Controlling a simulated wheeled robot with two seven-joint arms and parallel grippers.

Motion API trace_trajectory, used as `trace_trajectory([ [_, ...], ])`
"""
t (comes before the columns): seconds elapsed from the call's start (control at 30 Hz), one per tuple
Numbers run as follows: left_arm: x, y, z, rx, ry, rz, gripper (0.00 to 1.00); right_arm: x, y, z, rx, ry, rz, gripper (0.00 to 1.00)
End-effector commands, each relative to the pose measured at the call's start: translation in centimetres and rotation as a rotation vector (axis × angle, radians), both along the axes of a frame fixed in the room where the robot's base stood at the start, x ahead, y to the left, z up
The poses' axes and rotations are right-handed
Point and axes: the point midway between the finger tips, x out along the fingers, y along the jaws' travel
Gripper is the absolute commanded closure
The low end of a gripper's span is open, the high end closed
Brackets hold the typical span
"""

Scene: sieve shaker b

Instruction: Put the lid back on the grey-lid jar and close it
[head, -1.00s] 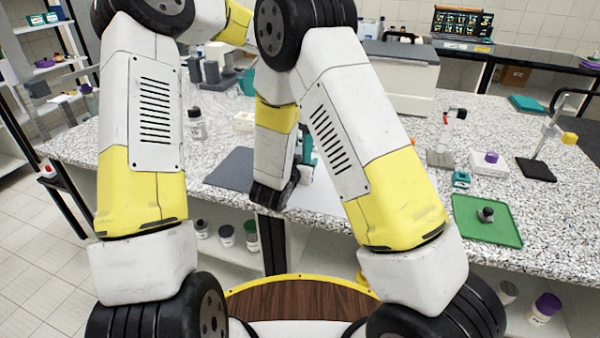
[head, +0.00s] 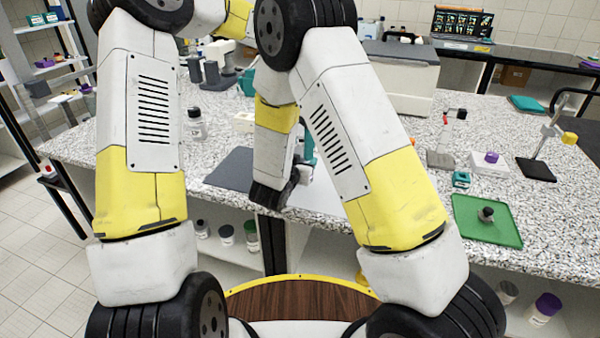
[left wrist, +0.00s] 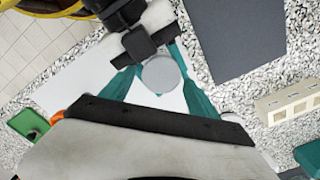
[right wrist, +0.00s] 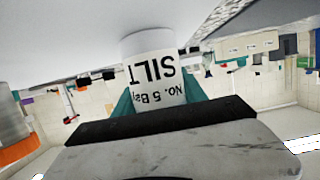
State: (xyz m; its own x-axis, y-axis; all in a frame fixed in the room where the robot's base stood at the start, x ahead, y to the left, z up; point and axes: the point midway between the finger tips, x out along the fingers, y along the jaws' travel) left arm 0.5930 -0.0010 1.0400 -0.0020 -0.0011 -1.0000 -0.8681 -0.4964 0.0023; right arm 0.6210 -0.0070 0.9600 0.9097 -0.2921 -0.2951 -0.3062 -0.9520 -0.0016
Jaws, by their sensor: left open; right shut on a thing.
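In the left wrist view a round light-grey disc (left wrist: 161,74), looking like the lid, shows at the jar's place, seen from above. My left gripper (left wrist: 158,80) is open, one teal finger on each side of the disc. I cannot tell whether the fingers touch it or how it sits on the jar. In the head view my arms hide most of this.
A dark grey mat (left wrist: 235,35) lies beside a white sheet (left wrist: 65,90) on the speckled bench. A green tray (head: 470,232) with a small dark object (head: 487,214) is at right. A white bottle (head: 196,125) stands at left. A beige block (left wrist: 292,101) is near the mat.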

Motion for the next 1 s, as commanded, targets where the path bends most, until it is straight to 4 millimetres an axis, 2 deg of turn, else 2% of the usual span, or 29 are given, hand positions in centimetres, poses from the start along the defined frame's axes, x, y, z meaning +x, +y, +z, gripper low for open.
trace_trajectory([
  [0.1,0.0,0.0,1.9,0.001,-0.002,-0.001,0.24,0.0,-0.2,-0.1,-0.001,0.002,-0.003,1.00],
  [0.2,0.0,0.1,2.7,0.001,-0.002,0.000,0.24,0.0,-0.2,-0.1,-0.001,0.002,-0.003,1.00],
  [0.43,0.0,0.1,2.8,0.000,-0.001,0.000,0.24,0.0,-0.2,-0.1,-0.001,0.002,-0.003,1.00],
  [0.5,0.0,0.1,2.8,0.001,-0.001,0.003,0.27,0.0,-0.2,-0.1,-0.001,0.002,-0.003,1.00],
  [0.63,0.0,0.0,3.0,0.001,-0.001,0.065,0.27,0.0,-0.2,-0.1,-0.001,0.002,-0.003,1.00],
  [0.77,0.1,0.0,3.5,0.000,0.000,0.239,0.27,0.0,-0.2,-0.1,-0.001,0.002,-0.003,1.00],
  [1.0,0.1,0.0,4.9,0.001,0.002,0.696,0.27,0.0,-0.2,-0.1,-0.001,0.002,-0.003,1.00],
])
